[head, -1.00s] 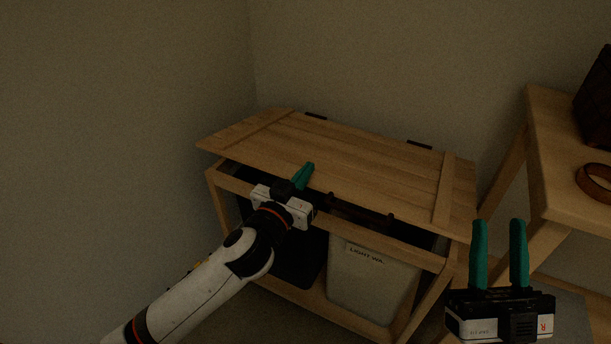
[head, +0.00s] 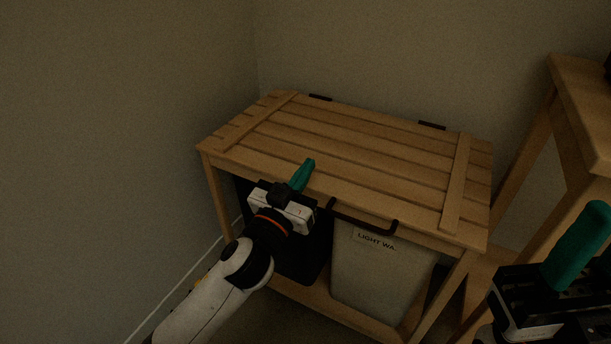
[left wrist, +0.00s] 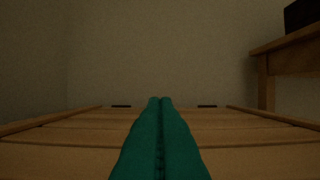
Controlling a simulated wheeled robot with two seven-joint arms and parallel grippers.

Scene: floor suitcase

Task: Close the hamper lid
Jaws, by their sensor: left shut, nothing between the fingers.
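The wooden hamper has a slatted lid (head: 350,150) that lies flat on its frame, with no gap visible along the front edge. A dark handle (head: 362,216) runs along the lid's front. My left gripper (head: 308,165) is shut and empty, its teal fingertips over the lid's front part, left of the handle; I cannot tell whether they touch it. In the left wrist view the closed fingers (left wrist: 160,103) point across the lid (left wrist: 75,133) towards the hinges. My right gripper (head: 590,225) is at the lower right, partly cut off, away from the hamper; its opening is unclear.
A light bin (head: 375,275) with a label and a dark bin (head: 300,250) hang under the lid. A wooden table (head: 585,100) stands close on the right. Walls stand behind and to the left.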

